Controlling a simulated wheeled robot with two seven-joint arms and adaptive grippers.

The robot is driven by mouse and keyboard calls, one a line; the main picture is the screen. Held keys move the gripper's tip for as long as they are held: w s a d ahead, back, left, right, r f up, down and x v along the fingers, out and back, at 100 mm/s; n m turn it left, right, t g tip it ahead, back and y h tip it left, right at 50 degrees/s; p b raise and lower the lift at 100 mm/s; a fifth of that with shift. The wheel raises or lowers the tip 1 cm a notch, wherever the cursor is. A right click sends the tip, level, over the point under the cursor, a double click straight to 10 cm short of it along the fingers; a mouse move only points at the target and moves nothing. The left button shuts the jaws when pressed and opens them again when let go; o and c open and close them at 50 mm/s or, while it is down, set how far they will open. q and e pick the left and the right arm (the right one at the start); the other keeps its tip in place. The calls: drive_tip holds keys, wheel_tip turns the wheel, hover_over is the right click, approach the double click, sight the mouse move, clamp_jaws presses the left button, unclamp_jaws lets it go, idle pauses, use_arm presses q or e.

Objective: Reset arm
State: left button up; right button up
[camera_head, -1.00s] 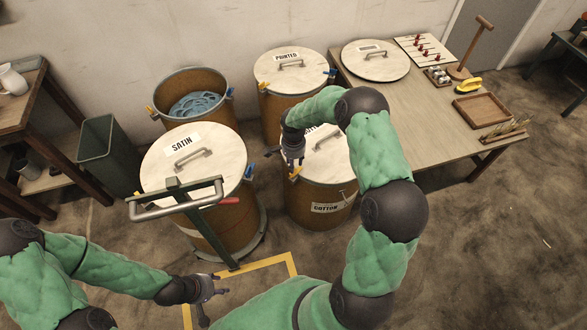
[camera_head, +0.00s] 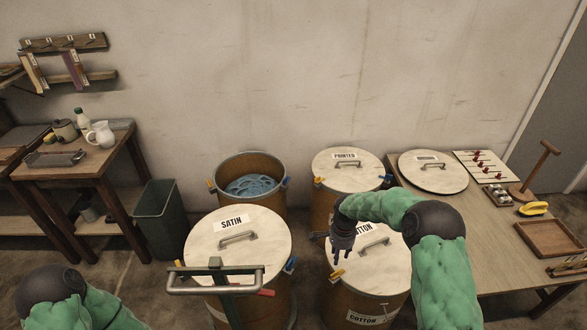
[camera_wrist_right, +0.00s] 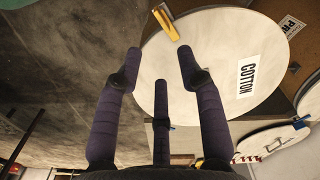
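My right gripper (camera_head: 341,247) is above the left side of the COTTON drum's lid (camera_head: 376,262). In the right wrist view my right gripper (camera_wrist_right: 160,70) has its fingers spread, with nothing between them, and the pale COTTON lid (camera_wrist_right: 205,55) lies beyond. A yellow clip (camera_wrist_right: 166,22) shows at that lid's rim. My left arm shows only in part at the lower left of the head view, and its gripper is out of frame.
The SATIN drum lid (camera_head: 215,258) stands left, behind a trolley handle (camera_head: 205,288). An open drum (camera_head: 252,205) holds blue material. The PRINTED drum lid (camera_head: 335,178) stands behind. A table (camera_head: 462,230) at right carries a loose lid (camera_head: 433,180) and a wooden tray (camera_head: 548,241).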

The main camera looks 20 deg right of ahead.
drive_tip(key=s+a+f+n+y, duration=0.2)
drive_tip(key=s+a+f+n, duration=0.2)
drive_tip(key=a+f, duration=0.45)
use_arm(q)
wheel_tip(320, 180, up, 2)
drive_tip(key=shift+p, duration=1)
drive_tip(key=shift+c, duration=0.3)
use_arm(e)
drive_tip(key=s+a+f+n+y, duration=0.1)
drive_tip(key=s+a+f+n, duration=0.1)
drive_tip(key=s+a+n, duration=0.2)
drive_tip(key=s+a+f+n+y, duration=0.1)
drive_tip(key=s+a+n, duration=0.3)
drive_tip(key=s+a, duration=0.6)
drive_tip(key=s+f, duration=0.1)
drive_tip(key=s, duration=0.5)
drive_tip(key=shift+s+a, duration=0.15)
drive_tip(key=shift+a, duration=0.05)
use_arm(q)
drive_tip(key=shift+c, duration=0.3)
use_arm(e)
drive_tip(key=shift+f, duration=0.1)
use_arm(q)
drive_tip(key=shift+d, duration=0.1)
use_arm(e)
drive_tip(key=shift+d, duration=0.1)
